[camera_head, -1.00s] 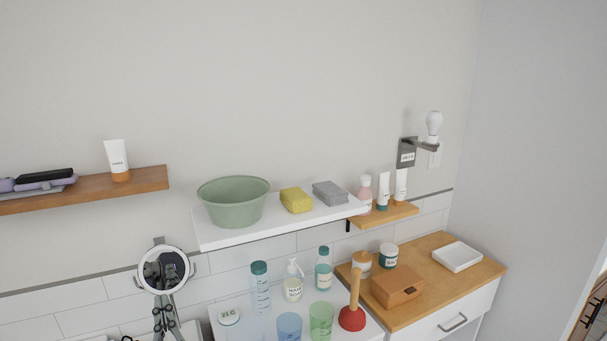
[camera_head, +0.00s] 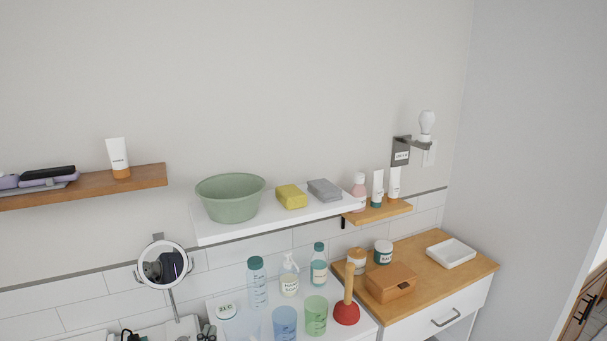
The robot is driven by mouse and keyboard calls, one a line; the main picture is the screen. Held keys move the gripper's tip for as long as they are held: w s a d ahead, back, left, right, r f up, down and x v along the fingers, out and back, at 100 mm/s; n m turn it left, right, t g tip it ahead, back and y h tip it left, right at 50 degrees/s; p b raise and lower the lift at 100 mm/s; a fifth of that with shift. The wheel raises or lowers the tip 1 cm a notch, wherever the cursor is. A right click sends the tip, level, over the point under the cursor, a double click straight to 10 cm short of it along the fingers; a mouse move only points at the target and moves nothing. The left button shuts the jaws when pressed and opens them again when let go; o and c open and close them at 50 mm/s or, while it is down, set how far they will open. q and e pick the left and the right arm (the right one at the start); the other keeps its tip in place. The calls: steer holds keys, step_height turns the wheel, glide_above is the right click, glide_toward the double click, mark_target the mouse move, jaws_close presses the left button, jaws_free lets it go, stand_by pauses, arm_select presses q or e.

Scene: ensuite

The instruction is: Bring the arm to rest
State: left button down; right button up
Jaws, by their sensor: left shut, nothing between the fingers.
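Only the tip of my left gripper (camera_head: 207,332) shows, at the bottom edge in front of the white counter. Its fingers look shut and nothing is seen between them. The rest of it and most of its arm are below the picture. It is just right of the round mirror's stand and left of the clear cup area. My right gripper is not in view.
A round mirror (camera_head: 162,265) stands close to the left gripper. Bottles, cups and a red plunger (camera_head: 346,312) crowd the counter. Above hangs a white shelf (camera_head: 215,232) with a green bowl (camera_head: 230,199). The wooden cabinet top (camera_head: 420,290) is at right.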

arm_select(q)
steer(key=s+d+f+m+g+h, duration=0.2)
steer(key=s+d+f+g, duration=0.1)
steer(key=s+f+g, duration=0.3)
steer(key=s+a+f+n+g+y, duration=0.15)
steer(key=s+f+g, duration=0.35)
steer(key=s, duration=0.7)
steer(key=s+a+f+n+g+y, duration=0.1)
steer(key=s+a+f+g, duration=0.25)
steer(key=s, duration=0.85)
step_height(320, 180, down, 34)
steer(key=s+d+g+b, duration=0.1)
steer(key=s+g+b, duration=0.1)
steer(key=b, duration=0.4)
steer(key=s+a+f+b, duration=0.1)
steer(key=s+f+b, duration=0.1)
steer(key=s+f, duration=0.6)
steer(key=s+a+f+g+b, duration=0.1)
steer(key=s+f+b, duration=0.1)
steer(key=s+f, duration=0.6)
step_height(320, 180, down, 3)
steer(key=shift+a+f+m+b, duration=0.2)
steer(key=shift+a+m+b, duration=0.2)
steer(key=shift+m, duration=0.05)
steer(key=shift+s+y, duration=0.1)
steer(key=shift+y, duration=0.15)
